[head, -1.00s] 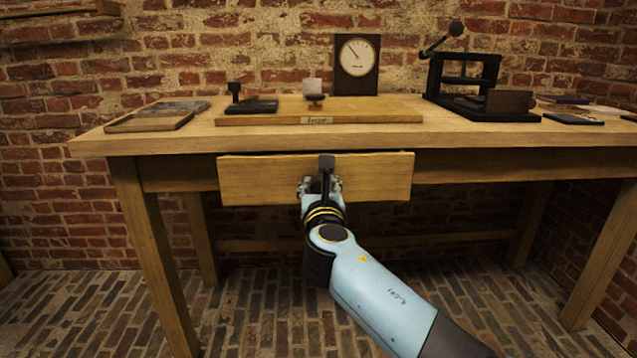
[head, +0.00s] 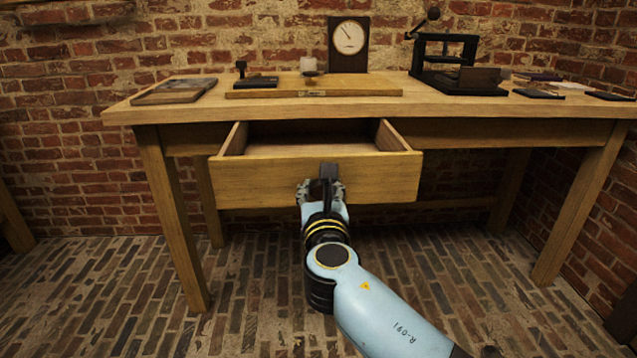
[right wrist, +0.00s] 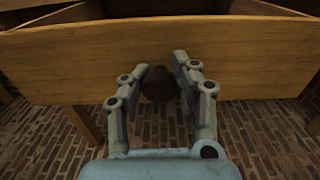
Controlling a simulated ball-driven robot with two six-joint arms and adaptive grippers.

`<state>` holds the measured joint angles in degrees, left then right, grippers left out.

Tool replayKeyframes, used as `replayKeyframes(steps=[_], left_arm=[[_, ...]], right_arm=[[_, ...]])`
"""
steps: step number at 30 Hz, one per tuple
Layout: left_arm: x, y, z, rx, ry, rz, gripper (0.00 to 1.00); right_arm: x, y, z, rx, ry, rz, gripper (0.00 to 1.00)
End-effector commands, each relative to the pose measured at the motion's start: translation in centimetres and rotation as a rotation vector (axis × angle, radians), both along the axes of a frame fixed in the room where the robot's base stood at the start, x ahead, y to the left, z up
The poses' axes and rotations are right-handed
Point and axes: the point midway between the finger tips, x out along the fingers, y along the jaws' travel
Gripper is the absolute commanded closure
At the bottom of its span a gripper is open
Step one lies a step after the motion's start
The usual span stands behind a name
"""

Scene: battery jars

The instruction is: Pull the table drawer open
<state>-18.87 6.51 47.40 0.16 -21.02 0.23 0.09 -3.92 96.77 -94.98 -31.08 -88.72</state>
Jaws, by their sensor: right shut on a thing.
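The wooden drawer (head: 250,182) is pulled part way out of the table (head: 320,108), and its open inside shows from above. My right gripper (head: 322,184) is at the middle of the drawer front. In the right wrist view the drawer front (right wrist: 70,60) spans the picture, and a dark round knob (right wrist: 158,85) sits between the fingers of my right gripper (right wrist: 160,75). The gripper is shut on this knob; in the head view the gripper hides it. My left gripper is not in view.
On the tabletop stand a dial clock (head: 348,38), a black press (head: 445,60), a wooden board (head: 380,88) with small items, and a flat tray (head: 175,91) at the left. The visible drawer inside looks empty. Brick floor lies clear in front.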

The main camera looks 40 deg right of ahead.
Motion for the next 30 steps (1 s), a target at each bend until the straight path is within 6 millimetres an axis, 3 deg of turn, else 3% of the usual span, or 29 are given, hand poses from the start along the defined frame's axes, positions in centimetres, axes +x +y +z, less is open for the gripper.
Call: replayKeyframes(steps=[8, 9, 15, 24, 30], left_arm=[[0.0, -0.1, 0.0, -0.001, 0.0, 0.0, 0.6], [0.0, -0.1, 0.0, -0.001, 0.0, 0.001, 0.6], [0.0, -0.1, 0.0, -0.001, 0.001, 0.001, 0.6], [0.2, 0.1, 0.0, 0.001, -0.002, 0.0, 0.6], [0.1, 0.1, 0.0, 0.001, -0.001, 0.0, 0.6]], right_arm=[[0.0, 0.0, 0.0, -0.001, 0.001, 0.001, 1.0], [0.0, 0.0, 0.0, -0.001, 0.001, 0.001, 0.71], [0.0, 0.0, 0.0, 0.0, 0.0, 0.001, 0.47], [0.0, 0.0, 0.3, 0.002, -0.001, 0.0, 0.47], [0.0, 0.0, 3.3, 0.003, -0.007, 0.0, 0.47]])
